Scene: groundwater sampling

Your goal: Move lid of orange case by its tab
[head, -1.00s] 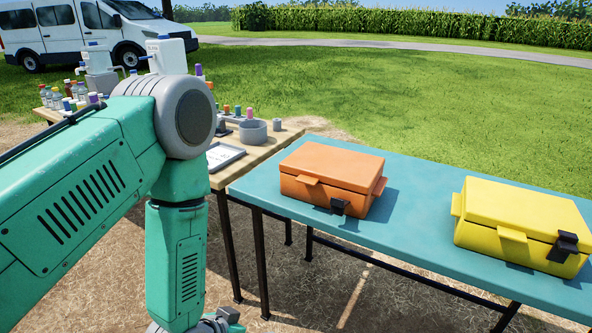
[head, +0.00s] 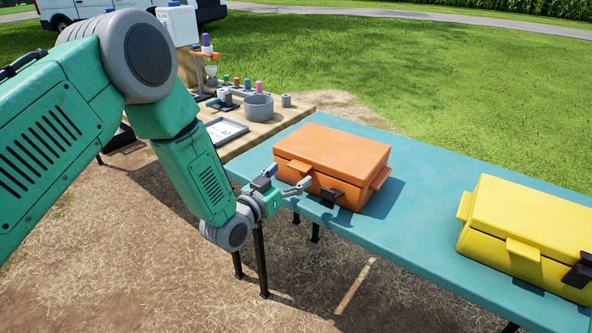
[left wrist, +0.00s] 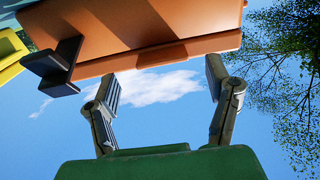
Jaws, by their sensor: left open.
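The orange case (head: 335,158) sits on the teal table with its lid (head: 335,145) down. A small orange tab (head: 299,166) sticks out from its front, and a black latch (head: 331,196) sits to the right of the tab. My left gripper (head: 288,178) is open and empty at the front left of the case, its fingers pointing at the tab. In the left wrist view the case (left wrist: 150,20) appears inverted above my open left gripper (left wrist: 162,78); the tab (left wrist: 150,59) lies just beyond the gap between the fingers, seemingly untouched. My right gripper is not in view.
A yellow case (head: 530,225) sits at the right of the teal table (head: 420,215). A wooden table behind carries a grey bowl (head: 258,107), a clipboard (head: 224,131) and sampling gear. The teal surface between the cases is clear.

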